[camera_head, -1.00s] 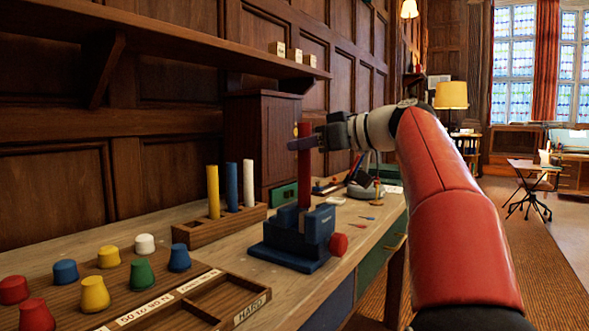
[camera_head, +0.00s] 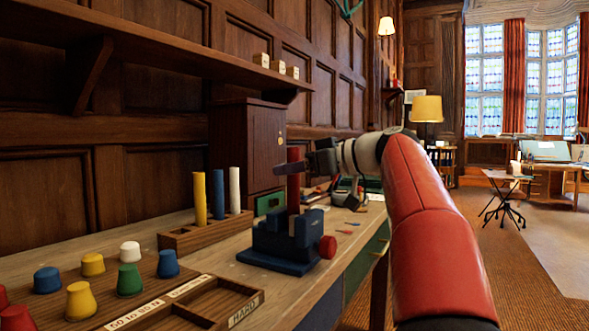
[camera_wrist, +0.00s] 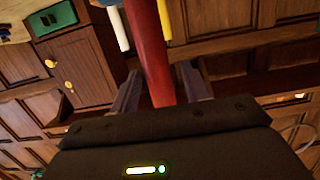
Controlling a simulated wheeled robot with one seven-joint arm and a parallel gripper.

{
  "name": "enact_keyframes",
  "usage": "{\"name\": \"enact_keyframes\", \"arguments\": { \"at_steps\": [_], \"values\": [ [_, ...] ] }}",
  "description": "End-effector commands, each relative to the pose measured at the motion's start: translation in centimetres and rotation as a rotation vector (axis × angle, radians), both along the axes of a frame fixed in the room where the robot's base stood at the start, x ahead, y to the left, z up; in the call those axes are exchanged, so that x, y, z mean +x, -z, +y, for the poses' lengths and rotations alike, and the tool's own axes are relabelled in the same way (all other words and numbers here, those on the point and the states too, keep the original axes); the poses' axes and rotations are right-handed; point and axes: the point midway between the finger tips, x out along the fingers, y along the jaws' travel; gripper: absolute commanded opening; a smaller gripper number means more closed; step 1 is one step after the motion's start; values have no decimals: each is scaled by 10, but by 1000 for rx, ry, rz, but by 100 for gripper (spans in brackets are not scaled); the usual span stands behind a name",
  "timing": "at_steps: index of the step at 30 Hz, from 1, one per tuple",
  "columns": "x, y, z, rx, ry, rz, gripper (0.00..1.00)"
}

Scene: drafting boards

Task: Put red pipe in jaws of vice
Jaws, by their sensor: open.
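The red pipe (camera_head: 293,200) stands upright at the blue vice (camera_head: 285,252), its lower end reaching down between the vice's jaws. How deep it sits is hidden. My gripper (camera_head: 294,168) is around the upper part of the pipe, reaching in from the right. In the wrist view the red pipe (camera_wrist: 149,45) runs between my two fingers (camera_wrist: 158,92), with a gap showing on each side, so the gripper is open. The vice has a red knob (camera_head: 327,247) on its right side.
A wooden rack (camera_head: 207,234) with yellow, blue and white pipes stands left of the vice. Several coloured knobs and a divided wooden tray (camera_head: 215,307) lie at the front left. A cabinet (camera_head: 247,150) stands behind. Small tools lie to the right.

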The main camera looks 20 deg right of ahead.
Motion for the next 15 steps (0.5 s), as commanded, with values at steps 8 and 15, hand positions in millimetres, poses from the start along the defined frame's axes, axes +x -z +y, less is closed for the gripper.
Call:
{"name": "enact_keyframes", "arguments": {
  "at_steps": [8,15],
  "values": [
    [-24,-6,-19,-1,6,-2,46],
    [-65,-17,-49,-1,5,-1,46]
  ]
}}
